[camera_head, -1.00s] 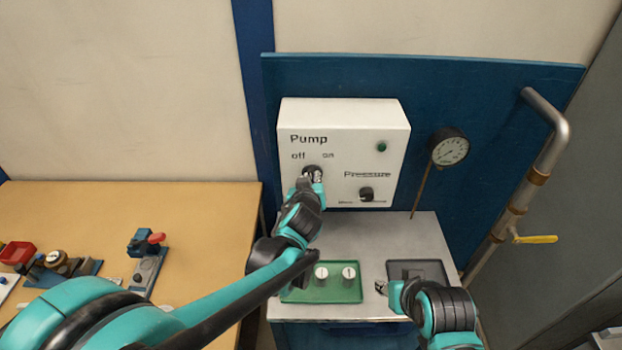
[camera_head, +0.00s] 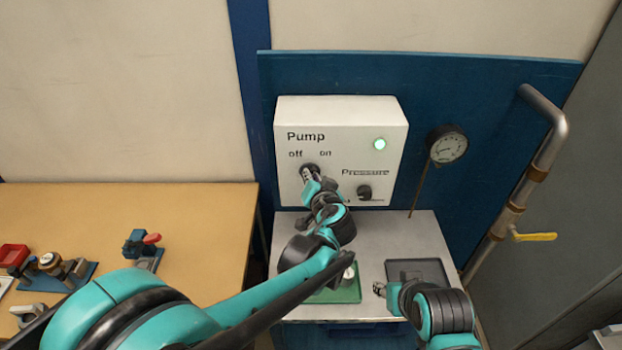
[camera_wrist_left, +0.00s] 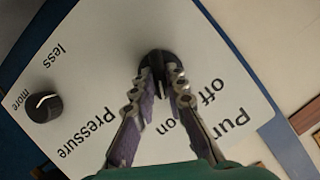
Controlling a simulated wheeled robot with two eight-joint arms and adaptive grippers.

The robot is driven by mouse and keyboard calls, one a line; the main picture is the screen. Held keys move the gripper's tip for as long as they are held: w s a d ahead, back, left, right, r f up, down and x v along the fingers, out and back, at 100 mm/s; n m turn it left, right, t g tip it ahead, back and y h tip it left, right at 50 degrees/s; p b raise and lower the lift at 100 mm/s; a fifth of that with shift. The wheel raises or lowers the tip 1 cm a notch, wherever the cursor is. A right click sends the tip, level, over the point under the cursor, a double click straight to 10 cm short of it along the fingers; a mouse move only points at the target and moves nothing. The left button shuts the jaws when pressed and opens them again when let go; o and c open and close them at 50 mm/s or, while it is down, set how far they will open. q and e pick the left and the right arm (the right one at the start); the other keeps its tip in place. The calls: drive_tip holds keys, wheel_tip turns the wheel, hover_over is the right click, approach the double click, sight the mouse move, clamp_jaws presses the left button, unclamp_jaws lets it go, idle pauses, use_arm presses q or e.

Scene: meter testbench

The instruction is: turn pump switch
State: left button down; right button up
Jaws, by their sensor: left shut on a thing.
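The white pump box (camera_head: 345,135) hangs on the blue back panel, with "Pump", "off" and "on" printed on its front. The black pump switch (camera_head: 309,169) sits below the words; it also shows in the left wrist view (camera_wrist_left: 155,62). My left gripper (camera_head: 308,177) is shut on the switch knob; in the left wrist view its two fingers (camera_wrist_left: 162,85) lie on either side of the knob.
A pressure knob (camera_head: 365,192) is to the right of the switch. A round gauge (camera_head: 447,144) and a pipe with a yellow valve handle (camera_head: 534,237) stand further right. A green tray (camera_head: 346,294) and a dark tray (camera_head: 418,268) lie on the bench below.

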idle(0.3)
use_arm(q)
drive_tip(key=c, duration=1.5)
unclamp_jaws()
drive_tip(key=shift+c, duration=0.2)
drive_tip(key=v, duration=1.2)
drive_tip(key=shift+d, duration=0.15)
drive_tip(key=shift+f, duration=0.15)
